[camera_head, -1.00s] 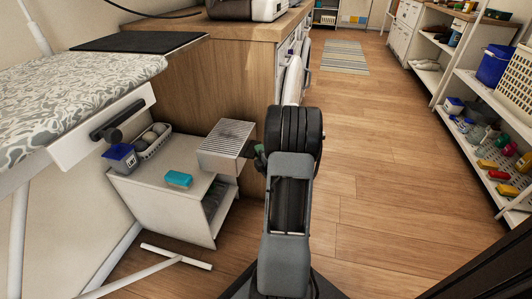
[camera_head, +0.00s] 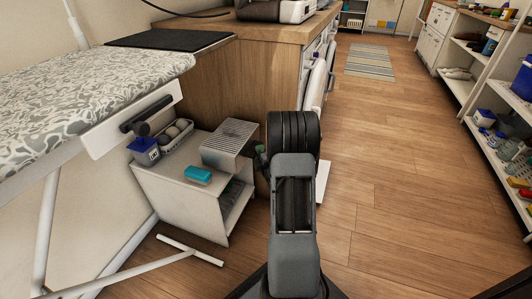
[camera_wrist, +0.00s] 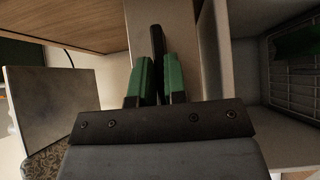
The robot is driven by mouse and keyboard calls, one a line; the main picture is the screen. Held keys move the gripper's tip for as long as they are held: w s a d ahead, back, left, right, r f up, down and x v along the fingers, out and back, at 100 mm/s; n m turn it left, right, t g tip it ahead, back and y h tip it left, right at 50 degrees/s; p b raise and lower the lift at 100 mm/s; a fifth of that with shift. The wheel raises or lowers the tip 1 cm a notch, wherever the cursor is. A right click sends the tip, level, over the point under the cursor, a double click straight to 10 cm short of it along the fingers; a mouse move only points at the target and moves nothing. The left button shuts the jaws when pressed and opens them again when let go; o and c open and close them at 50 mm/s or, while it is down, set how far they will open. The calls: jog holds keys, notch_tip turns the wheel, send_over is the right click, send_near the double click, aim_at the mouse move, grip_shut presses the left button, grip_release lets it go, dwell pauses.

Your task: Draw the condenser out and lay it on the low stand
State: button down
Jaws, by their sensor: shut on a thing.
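The condenser (camera_head: 229,138), a grey box with a ribbed top, is in the head view over the back right of the low stand (camera_head: 160,187). I cannot tell whether it touches the stand's top. My gripper (camera_head: 260,158) is at its right end, mostly hidden behind my arm. In the wrist view my gripper (camera_wrist: 158,75) has its green fingers shut on a black handle, with a pale face beyond it. The low stand is white and open at its right side. A teal sponge (camera_head: 198,175), a blue tub (camera_head: 144,151) and a white basket (camera_head: 177,136) are on its top.
The wooden counter (camera_head: 255,80) rises behind the condenser. A white door (camera_head: 314,85) stands open at its front. The ironing board (camera_head: 95,90) overhangs the left, with its white legs on the floor. Shelves (camera_head: 490,110) line the right. The floor (camera_head: 390,170) between is clear.

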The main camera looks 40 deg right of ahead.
aim_at(250, 151)
jog(key=shift+w+a+f, duration=0.15)
jog(key=shift+w+a, duration=0.2)
jog(key=shift+w, duration=0.3)
jog(key=shift+w+a+f, duration=0.1)
jog(key=shift+w+a, duration=0.25)
jog(key=shift+w, duration=0.3)
jog(key=shift+w+a+f, duration=0.15)
jog(key=shift+w+a, duration=0.2)
jog(key=shift+w, duration=0.3)
jog(key=shift+f, duration=1.05)
